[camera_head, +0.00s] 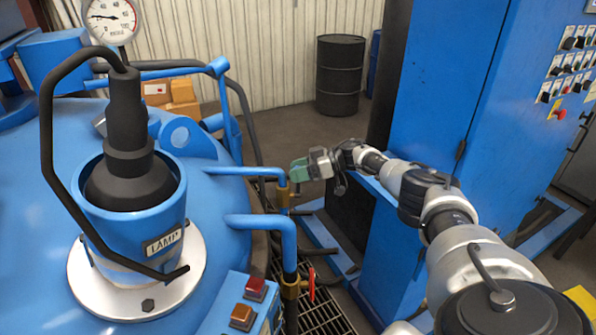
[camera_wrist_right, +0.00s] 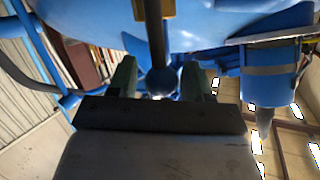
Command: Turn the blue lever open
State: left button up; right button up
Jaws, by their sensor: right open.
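My right gripper (camera_head: 300,170) reaches in from the right in the head view, its green fingers beside the upper brass valve (camera_head: 283,194) on the blue pipe. The blue lever cannot be made out in the head view. In the right wrist view, the two green fingers (camera_wrist_right: 160,80) are apart. A dark rod with a rounded blue end (camera_wrist_right: 164,80) shows between them, below a brass piece (camera_wrist_right: 155,8). It may be the blue lever, but I cannot tell, nor whether a finger touches it. My left gripper is not in view.
A lower brass valve (camera_head: 292,290) with a red lever (camera_head: 311,284) sits below on another blue pipe. The blue furnace lid with the lamp (camera_head: 130,210) fills the left. A tall blue cabinet (camera_head: 430,90) stands behind my right arm. Floor grating (camera_head: 318,318) lies beneath.

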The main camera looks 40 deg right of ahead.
jog(key=shift+o, duration=0.5)
jog(key=shift+d, duration=0.1)
jog(key=shift+s+d, duration=0.2)
jog(key=b+v, duration=0.3)
jog(key=v, duration=0.7)
jog(key=shift+r, duration=0.15)
